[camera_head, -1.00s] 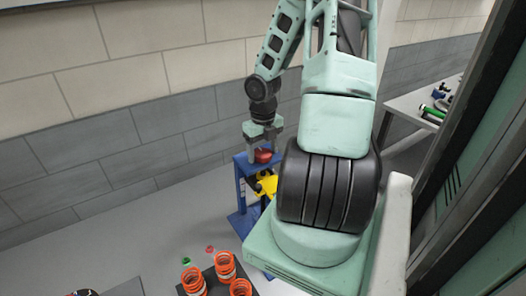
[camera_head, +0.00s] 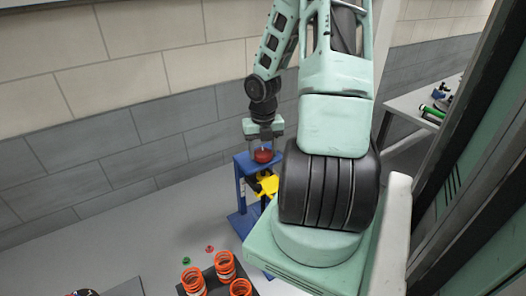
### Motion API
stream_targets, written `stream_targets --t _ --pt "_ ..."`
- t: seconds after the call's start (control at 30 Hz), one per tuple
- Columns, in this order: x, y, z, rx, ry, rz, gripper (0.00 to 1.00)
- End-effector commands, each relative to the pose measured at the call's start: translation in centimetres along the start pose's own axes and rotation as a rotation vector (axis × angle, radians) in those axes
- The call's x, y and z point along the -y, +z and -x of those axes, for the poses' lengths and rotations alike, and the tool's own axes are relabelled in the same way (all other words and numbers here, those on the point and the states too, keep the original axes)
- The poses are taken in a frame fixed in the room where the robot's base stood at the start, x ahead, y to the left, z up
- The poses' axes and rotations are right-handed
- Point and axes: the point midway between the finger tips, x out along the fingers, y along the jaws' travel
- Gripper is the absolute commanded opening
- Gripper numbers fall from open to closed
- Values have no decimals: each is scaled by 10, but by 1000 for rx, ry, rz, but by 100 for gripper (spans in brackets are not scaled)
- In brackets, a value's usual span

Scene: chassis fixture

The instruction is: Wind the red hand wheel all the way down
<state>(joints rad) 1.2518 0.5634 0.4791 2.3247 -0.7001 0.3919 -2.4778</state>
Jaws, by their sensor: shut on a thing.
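The red hand wheel (camera_head: 263,156) sits on top of a blue fixture frame (camera_head: 240,190), left of my arm's base. My gripper (camera_head: 263,146) points down from above with its fingers at the wheel, one on each side, and is shut on it. A yellow part (camera_head: 267,185) shows inside the blue frame below the wheel. The right side of the frame is partly hidden behind my arm.
Several orange coil springs (camera_head: 225,264) stand on a dark tray at the bottom. Small green (camera_head: 186,261) and red (camera_head: 209,249) pieces lie behind them. A table (camera_head: 405,104) with items stands at the right.

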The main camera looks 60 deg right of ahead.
Motion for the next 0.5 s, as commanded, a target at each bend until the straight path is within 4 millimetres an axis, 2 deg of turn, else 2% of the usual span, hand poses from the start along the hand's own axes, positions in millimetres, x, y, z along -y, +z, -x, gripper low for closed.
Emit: stream_targets --t 0.5 --pt "0 0 0 1 -1 -627 27"
